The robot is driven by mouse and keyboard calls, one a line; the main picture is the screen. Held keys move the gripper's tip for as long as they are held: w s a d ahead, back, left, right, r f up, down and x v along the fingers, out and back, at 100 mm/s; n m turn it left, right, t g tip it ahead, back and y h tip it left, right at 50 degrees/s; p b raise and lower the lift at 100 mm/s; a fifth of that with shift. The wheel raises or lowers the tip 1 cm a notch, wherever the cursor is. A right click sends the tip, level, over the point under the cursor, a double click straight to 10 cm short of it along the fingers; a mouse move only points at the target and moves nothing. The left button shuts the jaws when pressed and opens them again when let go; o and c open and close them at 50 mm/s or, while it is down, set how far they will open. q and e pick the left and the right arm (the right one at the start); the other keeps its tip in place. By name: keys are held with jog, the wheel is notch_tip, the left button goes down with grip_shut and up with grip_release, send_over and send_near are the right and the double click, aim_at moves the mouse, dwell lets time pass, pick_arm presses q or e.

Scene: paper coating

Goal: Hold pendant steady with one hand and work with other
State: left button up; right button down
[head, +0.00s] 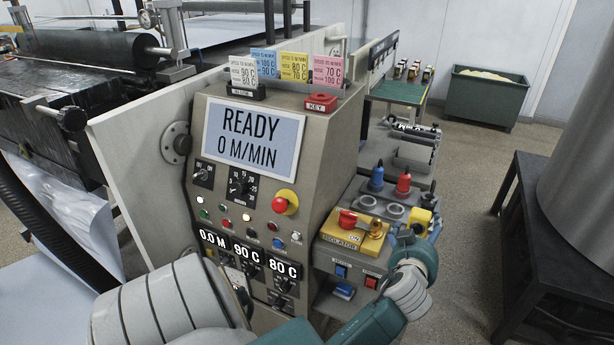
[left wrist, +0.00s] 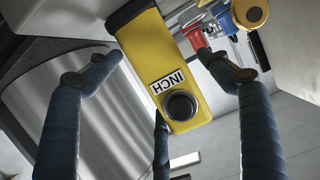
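The yellow pendant (left wrist: 165,62), marked INCH with a black round button, fills the middle of the left wrist view. In the head view it shows small (head: 421,220) at the right side of the console's side shelf, partly hidden by my gripper. My left gripper (left wrist: 160,65) has its blue fingers spread on both sides of the pendant, with another finger below it. The fingertips look apart from the pendant, though the lower finger's contact is unclear. The same gripper shows in the head view (head: 414,236) at the shelf's right edge. My right gripper is not in view.
The console screen (head: 252,137) reads READY, 0 M/MIN. A yellow isolator (head: 352,238) with a red knob and blue (head: 376,177) and red (head: 403,182) plugs stand beside the pendant. A black stand (head: 535,245) is at right. Floor between is clear.

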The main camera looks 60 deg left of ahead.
pick_arm(q)
jog(key=shift+r, duration=0.1)
jog(key=v, duration=0.8)
jog(key=s+d+f+m+g+h, duration=0.3)
jog(key=s+d+f, duration=0.15)
jog(key=s, duration=0.45)
jog(key=s+d+f+m+g+h, duration=0.2)
jog(key=s+d+f+m+g, duration=0.15)
jog(key=s+f, duration=0.45)
jog(key=s+d+f+m+g+h, duration=0.25)
jog(key=s+d, duration=0.25)
jog(key=s, duration=0.6)
notch_tip(320, 180, down, 28)
jog(key=s+g, duration=0.1)
jog(key=s, duration=0.2)
jog(key=s+a+f+g, duration=0.1)
jog(key=s+a+f, duration=0.2)
jog(key=s+f, duration=1.2)
jog(key=shift+s+a+g, duration=0.2)
jog(key=shift+s+g, duration=0.1)
jog(key=shift+s, duration=0.2)
